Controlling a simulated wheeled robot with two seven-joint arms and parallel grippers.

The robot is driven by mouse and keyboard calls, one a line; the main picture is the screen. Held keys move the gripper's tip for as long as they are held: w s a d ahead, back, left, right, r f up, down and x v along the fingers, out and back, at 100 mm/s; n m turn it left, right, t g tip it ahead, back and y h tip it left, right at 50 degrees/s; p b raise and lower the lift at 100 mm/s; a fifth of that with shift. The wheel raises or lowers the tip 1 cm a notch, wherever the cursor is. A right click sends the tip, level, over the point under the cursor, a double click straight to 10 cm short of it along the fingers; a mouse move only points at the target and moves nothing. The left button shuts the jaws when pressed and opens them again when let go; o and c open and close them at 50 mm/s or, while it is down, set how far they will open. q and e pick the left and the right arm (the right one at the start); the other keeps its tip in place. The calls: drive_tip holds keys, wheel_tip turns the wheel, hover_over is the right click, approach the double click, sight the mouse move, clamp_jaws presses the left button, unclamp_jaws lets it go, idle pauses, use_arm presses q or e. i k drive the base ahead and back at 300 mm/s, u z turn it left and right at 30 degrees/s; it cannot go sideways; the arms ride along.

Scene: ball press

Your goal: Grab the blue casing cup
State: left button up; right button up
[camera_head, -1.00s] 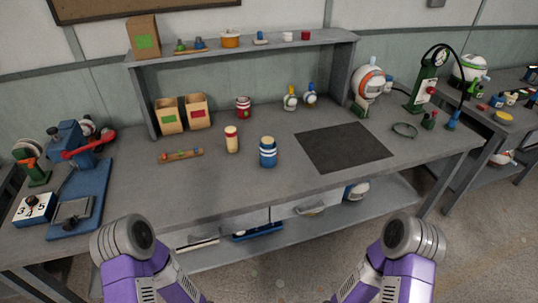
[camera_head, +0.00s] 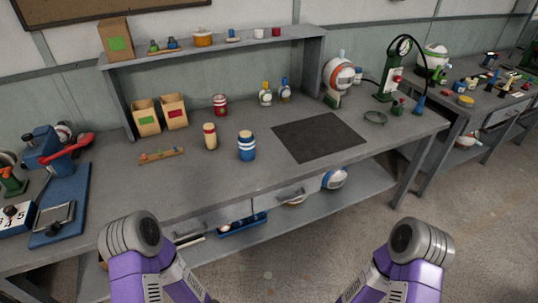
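The blue casing cup is most likely the blue cylinder (camera_head: 247,148) with white bands and a tan top. It stands upright on the grey workbench (camera_head: 300,178), near the middle and left of the dark mat. Nothing touches it. My two purple arms show at the bottom of the head view, one on each side, with grey rounded joints in front of the bench. Neither gripper's fingers can be seen.
A dark mat (camera_head: 318,137) lies to the right. A red and white can (camera_head: 220,105) and cardboard bins (camera_head: 174,111) stand behind. The front bench top is clear.

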sight(247, 150)
drive_tip(key=z, duration=0.9)
drive_tip(key=k, duration=1.15)
drive_tip(key=z, duration=0.45)
drive_tip(key=i, duration=1.3)
drive_tip(key=u, duration=1.65)
drive_tip(key=i, duration=0.8)
drive_tip(key=u, duration=0.95)
